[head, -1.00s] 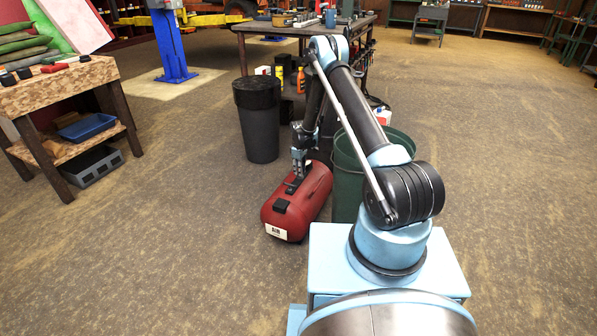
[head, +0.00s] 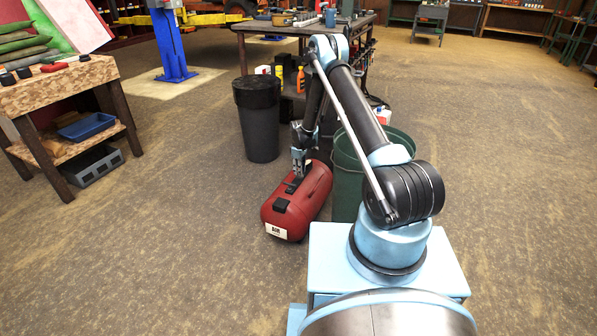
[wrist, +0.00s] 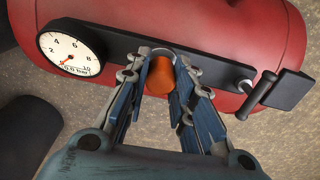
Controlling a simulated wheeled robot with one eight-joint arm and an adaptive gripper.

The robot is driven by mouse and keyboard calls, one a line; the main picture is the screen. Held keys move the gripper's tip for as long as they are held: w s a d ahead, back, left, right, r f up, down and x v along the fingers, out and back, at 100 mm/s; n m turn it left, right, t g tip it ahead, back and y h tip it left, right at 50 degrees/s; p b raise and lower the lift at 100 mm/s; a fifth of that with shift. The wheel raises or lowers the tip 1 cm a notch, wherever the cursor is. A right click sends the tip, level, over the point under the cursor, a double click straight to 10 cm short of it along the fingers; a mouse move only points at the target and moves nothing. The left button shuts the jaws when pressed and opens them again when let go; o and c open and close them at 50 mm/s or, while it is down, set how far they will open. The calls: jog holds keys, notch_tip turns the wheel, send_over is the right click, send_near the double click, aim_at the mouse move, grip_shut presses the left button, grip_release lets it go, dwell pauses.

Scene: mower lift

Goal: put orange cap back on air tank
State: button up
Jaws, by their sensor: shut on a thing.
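The red air tank (head: 290,208) lies on the floor left of the green bin in the head view, its white AIR label facing me. The wrist view shows the tank (wrist: 225,28) close up with its black top bar. My gripper (wrist: 160,78) is over the bar, its fingers closed on the sides of the orange cap (wrist: 160,75). The cap is at the bar, between the gauge and the valve handle; I cannot tell whether it is seated. In the head view my gripper (head: 297,172) is at the tank's top and the cap is hidden.
A round dial gauge (wrist: 72,47) and a black valve handle (wrist: 290,89) flank my fingers. A black bin (head: 259,125) and a green bin (head: 345,165) stand near the tank. The floor left of the tank is clear.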

jog(key=shift+f, duration=0.5)
dwell(0.3)
jog(key=o, duration=0.5)
jog(key=shift+o, duration=0.2)
jog(key=shift+s+r, duration=0.15)
jog(key=shift+r, duration=2.6)
jog(key=shift+s+r, duration=0.15)
jog(key=shift+r, duration=2.6)
